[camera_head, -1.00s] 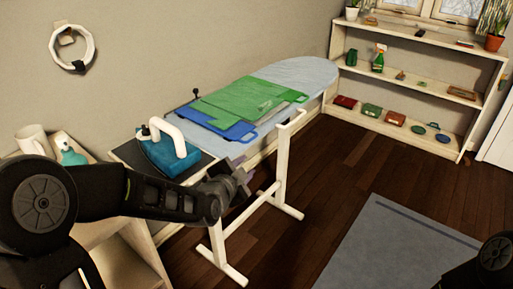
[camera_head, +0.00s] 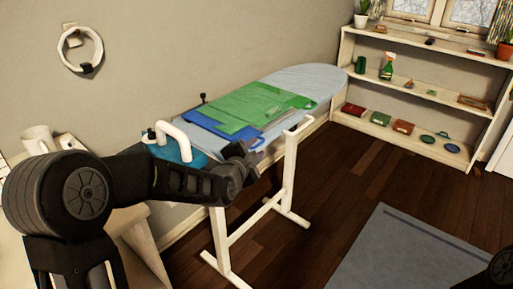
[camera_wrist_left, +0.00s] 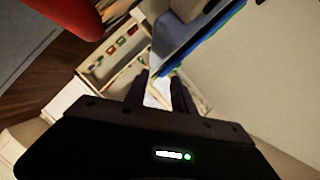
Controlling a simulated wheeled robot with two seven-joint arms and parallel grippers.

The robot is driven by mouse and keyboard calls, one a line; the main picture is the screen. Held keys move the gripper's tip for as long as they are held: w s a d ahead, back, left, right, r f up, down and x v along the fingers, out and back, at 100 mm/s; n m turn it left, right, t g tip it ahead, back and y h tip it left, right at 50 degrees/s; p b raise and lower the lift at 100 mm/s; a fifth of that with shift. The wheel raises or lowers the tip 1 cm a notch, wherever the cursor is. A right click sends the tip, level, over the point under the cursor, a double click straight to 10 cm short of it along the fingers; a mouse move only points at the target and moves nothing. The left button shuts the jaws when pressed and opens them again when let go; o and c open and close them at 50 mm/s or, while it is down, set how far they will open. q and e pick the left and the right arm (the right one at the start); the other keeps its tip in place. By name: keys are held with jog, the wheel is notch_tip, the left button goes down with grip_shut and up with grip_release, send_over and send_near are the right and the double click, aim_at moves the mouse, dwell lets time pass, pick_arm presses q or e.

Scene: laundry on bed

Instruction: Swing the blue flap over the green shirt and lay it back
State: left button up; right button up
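The green shirt (camera_head: 240,108) lies flat on the ironing board. The blue flap (camera_head: 226,130) shows along its near edge, and a handle-like loop sticks out at the near right. My left gripper (camera_head: 243,158) is at the near end of the board, just short of the blue flap's near edge in the head view. In the left wrist view its two fingers (camera_wrist_left: 160,92) stand apart with nothing between them. A blue edge (camera_wrist_left: 205,38) runs along the board there. My right gripper is out of view; only a dark part of my right arm shows at the lower right corner.
The ironing board (camera_head: 310,80) has white legs on a dark wood floor. An iron (camera_head: 172,143) with a white handle stands at its near end, behind my left arm. A shelf (camera_head: 400,95) with bottles and boxes is at the back right. A grey rug (camera_head: 400,250) lies on the floor.

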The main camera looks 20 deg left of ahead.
pick_arm(q)
jog(key=shift+x, duration=0.85)
jog(key=shift+c, duration=0.5)
grip_shut()
jog(key=shift+s+f, duration=0.1)
